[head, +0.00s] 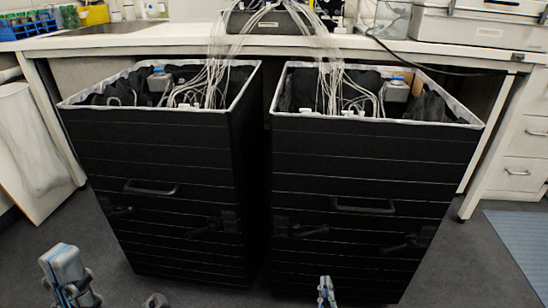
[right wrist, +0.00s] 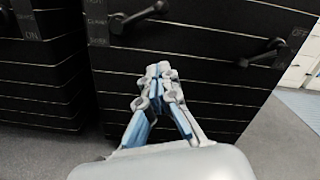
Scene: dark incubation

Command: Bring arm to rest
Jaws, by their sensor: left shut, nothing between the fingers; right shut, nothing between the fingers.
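My left gripper (head: 60,258) shows at the bottom left of the head view, shut and empty, over the floor in front of the left black box. My right gripper (head: 326,286) shows at the bottom centre of the head view, low before the right black box. In the right wrist view, my right gripper (right wrist: 159,72) has its fingertips together with nothing between them. It points at the front of a black box (right wrist: 215,90); I cannot tell whether it touches it.
Two open-topped black boxes, left (head: 160,150) and right (head: 365,160), stand side by side with cables running inside. Each has a front handle and dark levers. A white bench (head: 150,38) stands behind, drawers (head: 520,175) at right.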

